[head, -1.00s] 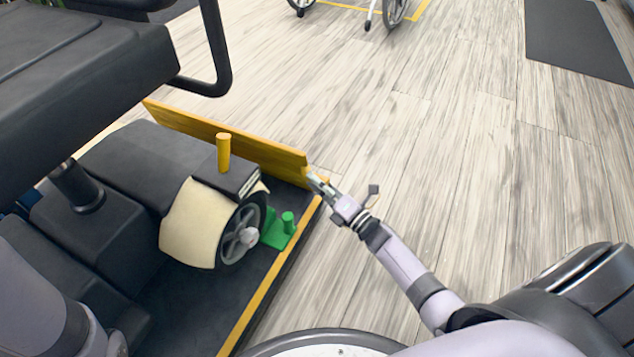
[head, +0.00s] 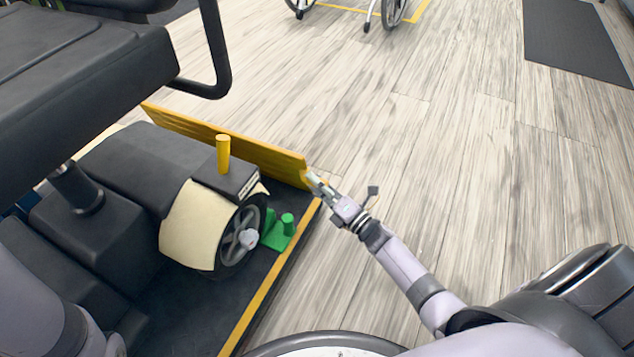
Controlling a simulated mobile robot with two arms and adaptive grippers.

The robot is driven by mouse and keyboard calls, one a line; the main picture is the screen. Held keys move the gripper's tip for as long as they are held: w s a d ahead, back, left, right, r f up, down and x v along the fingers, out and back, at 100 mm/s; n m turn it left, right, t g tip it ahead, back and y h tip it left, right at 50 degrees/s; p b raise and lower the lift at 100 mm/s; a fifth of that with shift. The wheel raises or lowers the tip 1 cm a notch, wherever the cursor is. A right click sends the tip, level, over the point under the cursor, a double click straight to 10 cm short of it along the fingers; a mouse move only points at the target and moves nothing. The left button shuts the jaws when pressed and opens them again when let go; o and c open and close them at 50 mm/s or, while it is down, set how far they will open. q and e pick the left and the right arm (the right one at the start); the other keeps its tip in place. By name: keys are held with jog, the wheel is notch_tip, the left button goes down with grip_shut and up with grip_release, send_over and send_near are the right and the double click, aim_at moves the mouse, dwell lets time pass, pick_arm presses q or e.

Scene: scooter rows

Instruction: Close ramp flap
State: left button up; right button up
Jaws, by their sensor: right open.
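The yellow ramp flap (head: 240,148) stands raised along the far edge of the dark platform (head: 262,290), behind the scooter's rear wheel. My right gripper (head: 314,182) is open at the flap's right end, close to its edge; I cannot tell whether it touches. Part of my left arm shows at the lower left, but its gripper is out of view.
The scooter (head: 130,170) stands on the platform, with a yellow post (head: 223,153) above its wheel (head: 240,236). A green chock (head: 280,236) sits beside the wheel. A wheelchair (head: 385,12) stands far back. The wooden floor to the right is clear up to a dark mat (head: 580,40).

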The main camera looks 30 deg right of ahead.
jog(key=shift+s, duration=0.1)
jog(key=v, duration=1.2)
